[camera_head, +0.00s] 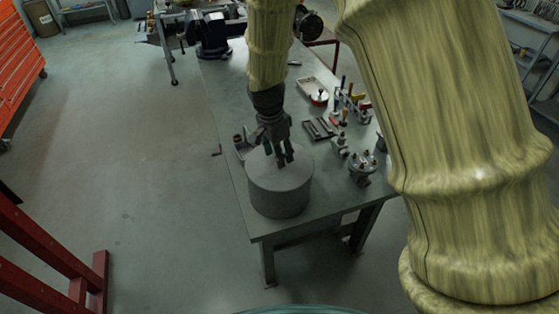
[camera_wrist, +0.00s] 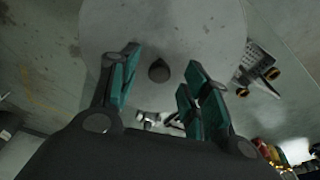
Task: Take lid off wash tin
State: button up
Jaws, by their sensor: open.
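The wash tin (camera_head: 279,193) is a grey round drum standing upright near the front edge of the workbench. Its flat round lid (camera_head: 298,176) is on top. In the wrist view the lid (camera_wrist: 207,27) fills the upper middle, with a small dark knob (camera_wrist: 159,70) at its centre. My gripper (camera_head: 281,162) is above the lid, pointing down. In the wrist view my gripper (camera_wrist: 158,82) is open, with its teal-padded fingers on either side of the knob and nothing held. I cannot tell how far the fingertips are above the lid. In the head view the knob is hidden by the gripper.
The workbench (camera_head: 234,123) holds a valve part (camera_head: 362,168) right of the tin, dark blocks (camera_head: 319,128), a tray (camera_head: 312,90) and several tools behind. A blue vise (camera_head: 213,38) is at the far end. The floor (camera_head: 140,170) left of the bench is clear.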

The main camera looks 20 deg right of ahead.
jog(key=shift+f, duration=0.75)
jog(key=shift+d, duration=0.1)
jog(key=shift+c, duration=0.3)
grip_shut()
jog(key=shift+r, duration=0.1)
